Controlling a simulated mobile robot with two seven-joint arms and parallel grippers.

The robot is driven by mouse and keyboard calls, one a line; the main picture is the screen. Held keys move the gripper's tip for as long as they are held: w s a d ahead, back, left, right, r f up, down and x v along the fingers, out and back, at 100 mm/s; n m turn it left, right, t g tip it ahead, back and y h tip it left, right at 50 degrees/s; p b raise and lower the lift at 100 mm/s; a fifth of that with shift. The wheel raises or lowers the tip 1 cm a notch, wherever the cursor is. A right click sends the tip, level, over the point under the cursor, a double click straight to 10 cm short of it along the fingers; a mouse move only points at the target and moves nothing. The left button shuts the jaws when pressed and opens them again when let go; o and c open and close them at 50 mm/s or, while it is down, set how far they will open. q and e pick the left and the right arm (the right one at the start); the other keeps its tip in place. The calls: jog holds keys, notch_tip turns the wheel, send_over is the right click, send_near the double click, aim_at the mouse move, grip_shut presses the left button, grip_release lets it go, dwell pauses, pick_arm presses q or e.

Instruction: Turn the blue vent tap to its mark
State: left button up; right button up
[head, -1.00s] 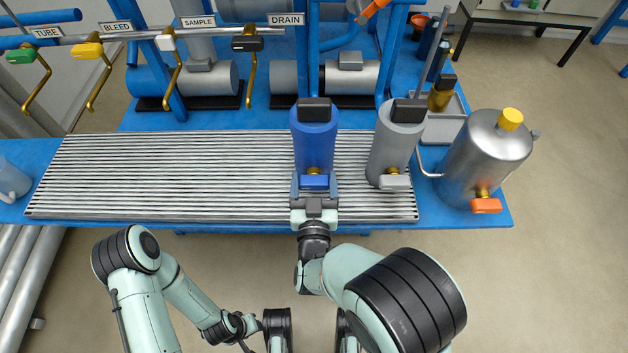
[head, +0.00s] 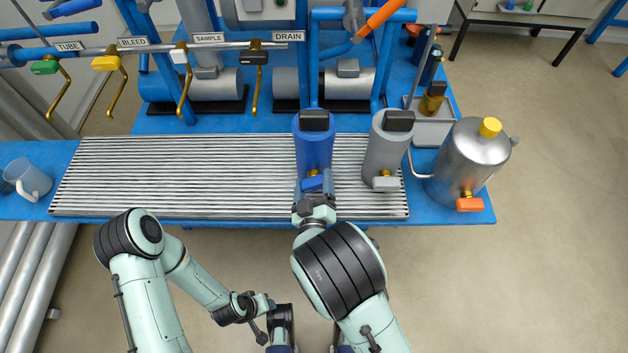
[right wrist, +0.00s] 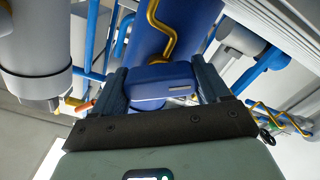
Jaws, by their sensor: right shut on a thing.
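The blue tap handle (head: 312,184) sits low on the front of the upright blue canister (head: 314,145), in front of a brass fitting. My right gripper (head: 315,193) is shut on this handle, reaching it from the front edge of the table. In the right wrist view the handle (right wrist: 160,72) lies between the two dark fingers, with the canister (right wrist: 172,28) behind it. In the head view the handle is tilted, its right end higher. I cannot make out a mark. My left arm is folded at lower left; its hand (head: 262,304) is small and unclear.
A grey canister (head: 388,150) with a grey tap stands close on the right, then a steel tank (head: 468,160) with an orange tap. A slatted grating (head: 180,175) lies clear to the left. A mug (head: 27,178) stands at far left. Labelled levers hang behind.

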pick_arm(q)
jog(key=shift+s+d+r, duration=0.15)
jog(key=shift+s+r, duration=0.05)
jog(key=shift+s, duration=0.1)
pick_arm(e)
jog(key=shift+a+r+n, duration=0.1)
jog(key=shift+r+n, duration=0.1)
jog(key=shift+n, duration=0.1)
jog(key=o, duration=1)
jog(key=shift+o, duration=0.2)
jog(key=shift+f, duration=0.1)
jog(key=shift+s, duration=0.4)
pick_arm(q)
jog(key=shift+s+d+r+g+p, duration=0.3)
jog(key=shift+s+r+p, duration=0.2)
jog(key=shift+s, duration=0.2)
pick_arm(e)
jog(key=s, duration=1.2)
jog(key=shift+s, duration=0.3)
